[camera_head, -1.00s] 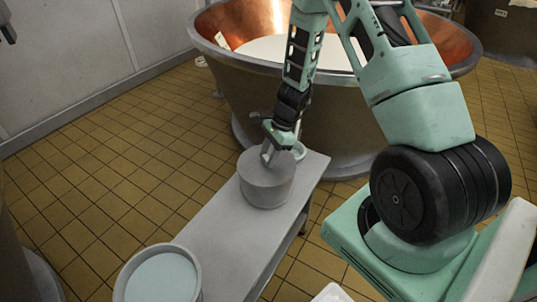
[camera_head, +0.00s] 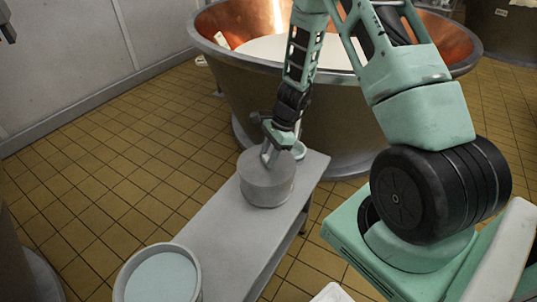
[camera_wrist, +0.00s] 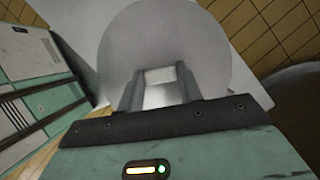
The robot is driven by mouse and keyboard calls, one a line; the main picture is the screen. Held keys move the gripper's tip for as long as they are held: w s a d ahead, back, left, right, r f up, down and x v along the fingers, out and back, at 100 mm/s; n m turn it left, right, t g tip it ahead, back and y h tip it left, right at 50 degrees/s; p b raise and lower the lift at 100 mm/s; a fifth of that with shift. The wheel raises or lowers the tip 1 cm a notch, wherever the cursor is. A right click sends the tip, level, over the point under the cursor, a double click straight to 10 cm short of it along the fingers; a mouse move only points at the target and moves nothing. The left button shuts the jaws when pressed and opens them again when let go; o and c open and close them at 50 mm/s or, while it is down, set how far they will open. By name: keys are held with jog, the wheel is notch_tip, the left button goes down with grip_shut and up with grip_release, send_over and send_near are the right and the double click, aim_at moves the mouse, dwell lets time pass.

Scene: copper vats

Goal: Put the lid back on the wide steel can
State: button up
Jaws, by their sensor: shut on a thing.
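The wide steel can (camera_head: 268,188) stands upright on a grey bench. Its round grey lid (camera_head: 256,168) lies over its top and hides the inside; I cannot tell whether it is fully seated. My gripper (camera_head: 267,156) comes down from above and is shut on the lid's handle, near the middle of the lid. In the wrist view the lid (camera_wrist: 160,40) is a pale disc, and my gripper's two fingers (camera_wrist: 165,90) close on a light block-like handle at its centre.
The narrow grey bench (camera_head: 215,235) runs from front to back. A tub of pale liquid (camera_head: 160,250) stands at its front end. A small light bowl (camera_head: 299,150) is behind the can. A large copper vat (camera_head: 240,85) stands behind the bench. Tiled floor at the left is clear.

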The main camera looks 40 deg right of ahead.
dwell(0.4)
jog(key=o, duration=1.5)
jog(key=shift+o, duration=0.2)
jog(key=shift+r+p, duration=3.05)
jog(key=shift+r, duration=0.5)
grip_shut()
